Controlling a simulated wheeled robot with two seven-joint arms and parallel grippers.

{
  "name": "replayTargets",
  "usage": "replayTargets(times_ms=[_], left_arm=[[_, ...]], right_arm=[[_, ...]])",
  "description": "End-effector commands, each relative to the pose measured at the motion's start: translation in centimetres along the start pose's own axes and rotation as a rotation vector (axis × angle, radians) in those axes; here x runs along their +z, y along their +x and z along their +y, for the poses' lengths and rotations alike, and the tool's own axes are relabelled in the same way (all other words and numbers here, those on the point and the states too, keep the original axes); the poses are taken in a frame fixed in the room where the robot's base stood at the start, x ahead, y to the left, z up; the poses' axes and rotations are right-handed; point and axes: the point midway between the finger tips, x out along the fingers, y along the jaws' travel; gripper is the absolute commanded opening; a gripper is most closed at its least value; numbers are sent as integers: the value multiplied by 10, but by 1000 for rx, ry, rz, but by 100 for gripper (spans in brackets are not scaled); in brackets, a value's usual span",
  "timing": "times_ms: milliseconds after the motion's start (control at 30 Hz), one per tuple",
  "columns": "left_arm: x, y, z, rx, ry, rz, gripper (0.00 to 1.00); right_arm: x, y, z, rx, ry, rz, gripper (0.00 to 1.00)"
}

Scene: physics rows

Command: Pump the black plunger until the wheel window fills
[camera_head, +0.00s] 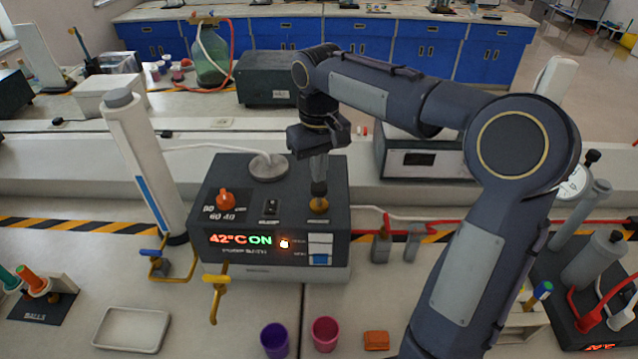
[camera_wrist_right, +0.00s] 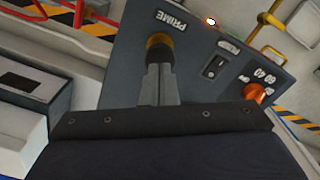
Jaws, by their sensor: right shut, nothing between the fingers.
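My right gripper (camera_head: 318,190) comes down from above with its fingers together and nothing between them. Its tips are at the plunger (camera_head: 318,206) on top of the dark control box (camera_head: 225,172). In the right wrist view the plunger shows as a dark and amber round part (camera_wrist_right: 159,42) beside the PRIME label. The fingertips (camera_wrist_right: 158,72) overlap its near side there. I cannot tell whether they touch or press it. The box's display (camera_head: 240,240) reads 42°C ON. I cannot make out a wheel window for certain. My left gripper is not in view.
A tall white cylinder with a blue strip (camera_head: 150,190) stands left of the box. The box top also carries an orange knob (camera_head: 226,201) and a switch (camera_head: 271,207). Purple (camera_head: 274,340) and pink (camera_head: 325,333) cups and a white tray (camera_head: 132,328) are in front.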

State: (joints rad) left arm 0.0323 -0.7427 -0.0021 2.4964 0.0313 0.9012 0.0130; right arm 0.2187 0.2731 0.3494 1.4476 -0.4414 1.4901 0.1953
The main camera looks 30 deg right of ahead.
Motion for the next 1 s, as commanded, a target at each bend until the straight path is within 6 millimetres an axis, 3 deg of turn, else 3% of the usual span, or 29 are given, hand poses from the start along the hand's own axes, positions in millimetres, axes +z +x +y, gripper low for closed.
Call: replayTargets(times_ms=[1000], left_arm=[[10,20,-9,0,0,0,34]], right_arm=[[0,38,0,0,0,-2,0]])
